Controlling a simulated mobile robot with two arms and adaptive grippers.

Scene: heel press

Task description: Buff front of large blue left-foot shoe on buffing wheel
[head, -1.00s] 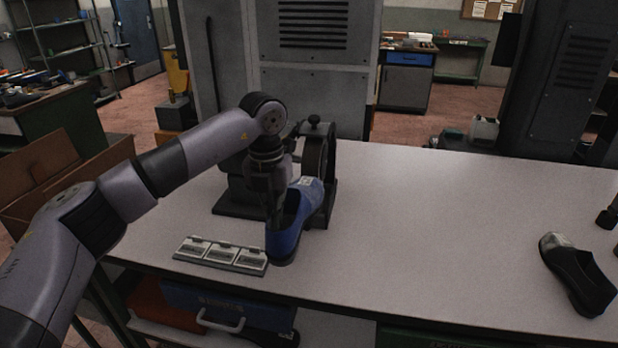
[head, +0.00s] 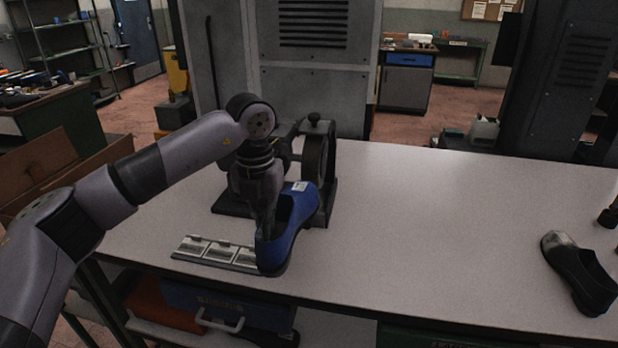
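The blue shoe (head: 287,240) is in the middle left of the head view, over the table beside the buffing wheel. Its heel is toward me and its front points away, toward the wheel. A pale label shows on its upper. My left gripper (head: 268,226) reaches down into the shoe's opening at the near side and appears shut on it; the fingertips are hidden. The buffing wheel machine (head: 325,160) stands behind the shoe, partly covered by my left arm. Whether the shoe's front touches the wheel cannot be told. My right gripper is not clearly in view.
A strip with three label panels (head: 215,249) lies at the table's front left, partly behind the shoe. A black shoe with a grey toe (head: 580,273) lies at the right. A dark object (head: 608,216) shows at the right edge. The table's middle (head: 430,220) is clear.

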